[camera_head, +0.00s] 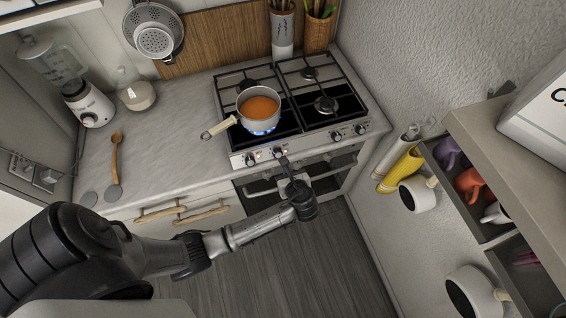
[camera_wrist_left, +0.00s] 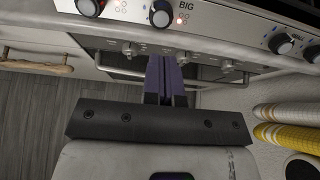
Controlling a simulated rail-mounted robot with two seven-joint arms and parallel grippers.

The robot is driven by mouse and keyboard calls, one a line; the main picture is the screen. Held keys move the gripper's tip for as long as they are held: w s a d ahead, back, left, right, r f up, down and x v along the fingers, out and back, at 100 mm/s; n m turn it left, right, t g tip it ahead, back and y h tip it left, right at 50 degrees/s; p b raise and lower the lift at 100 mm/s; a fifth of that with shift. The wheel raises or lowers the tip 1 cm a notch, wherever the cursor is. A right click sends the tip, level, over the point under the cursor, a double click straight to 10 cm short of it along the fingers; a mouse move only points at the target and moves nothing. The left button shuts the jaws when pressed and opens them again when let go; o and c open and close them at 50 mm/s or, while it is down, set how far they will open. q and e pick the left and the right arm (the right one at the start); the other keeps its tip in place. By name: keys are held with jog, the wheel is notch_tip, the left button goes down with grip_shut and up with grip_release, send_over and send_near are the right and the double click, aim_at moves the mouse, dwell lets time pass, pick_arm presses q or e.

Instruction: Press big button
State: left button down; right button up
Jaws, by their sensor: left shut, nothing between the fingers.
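The stove's front panel (camera_head: 310,143) has several dark knobs. The matching knob (camera_head: 278,152) shows in the head view, near the middle of the panel. My left gripper (camera_wrist_left: 165,60) is shut and empty. Its fingertips point up toward the panel, just below the BIG knob; whether they touch the panel edge I cannot tell. In the head view the left gripper (camera_head: 285,163) is just in front of this knob. My right gripper is not in view.
A pot of orange liquid (camera_head: 259,105) stands over a blue flame, its handle pointing left. The oven door handle (camera_head: 325,172) lies below the panel. A shelf with mugs (camera_head: 470,185) is at the right. The left counter (camera_head: 175,130) is mostly clear.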

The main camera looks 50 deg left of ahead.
pick_arm(q)
jog(key=shift+v, duration=2.2)
jog(key=shift+f, duration=0.1)
